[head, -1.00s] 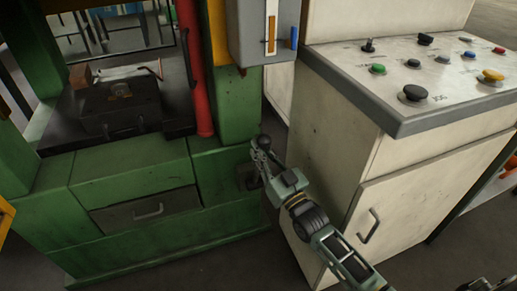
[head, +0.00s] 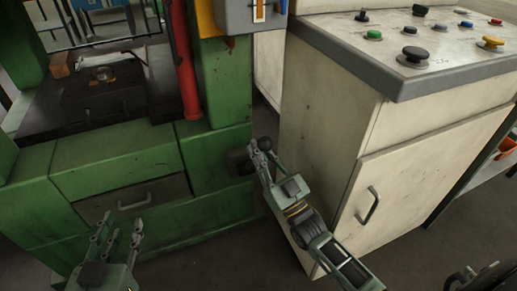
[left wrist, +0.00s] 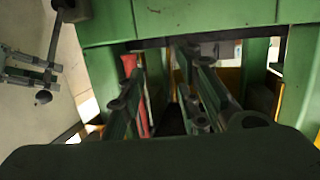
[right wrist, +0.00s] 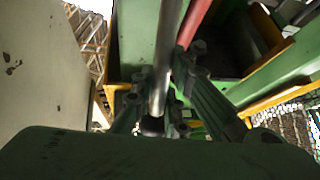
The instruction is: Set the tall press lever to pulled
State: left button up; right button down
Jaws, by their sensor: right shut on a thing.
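The press lever is a metal rod (right wrist: 163,65) with a dark ball knob (head: 265,144), on a dark mount (head: 238,160) at the lower right of the green press (head: 222,105). It leans outward from the mount. My right gripper (head: 260,154) is shut on the rod near the knob. The right wrist view shows the rod between its fingers. The left wrist view shows the lever's rod (left wrist: 55,38) at its left edge. My left gripper (head: 118,230) is open and empty in front of the press drawer, apart from the lever.
A cream control cabinet (head: 330,130) with several buttons stands close to the right of the lever. A red pipe (head: 183,70) and a grey box (head: 240,15) are on the press above. The press drawer (head: 130,200) is shut. Bare floor lies in front.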

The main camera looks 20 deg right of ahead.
jog(key=shift+s+f, duration=0.15)
jog(key=shift+f, duration=0.1)
pick_arm(q)
jog(key=r, duration=0.1)
jog(key=t, duration=0.1)
jog(key=r, duration=0.1)
jog(key=shift+w+d+r, duration=0.25)
jog(key=shift+w+r, duration=0.1)
pick_arm(e)
jog(key=shift+a, duration=0.1)
jog(key=shift+f, duration=0.1)
jog(key=c, duration=2.2)
grip_release()
jog(key=o, duration=0.5)
jog(key=shift+s, duration=0.15)
jog(key=shift+c, duration=0.2)
pick_arm(q)
jog(key=shift+s+d, duration=0.1)
jog(key=shift+s, duration=0.05)
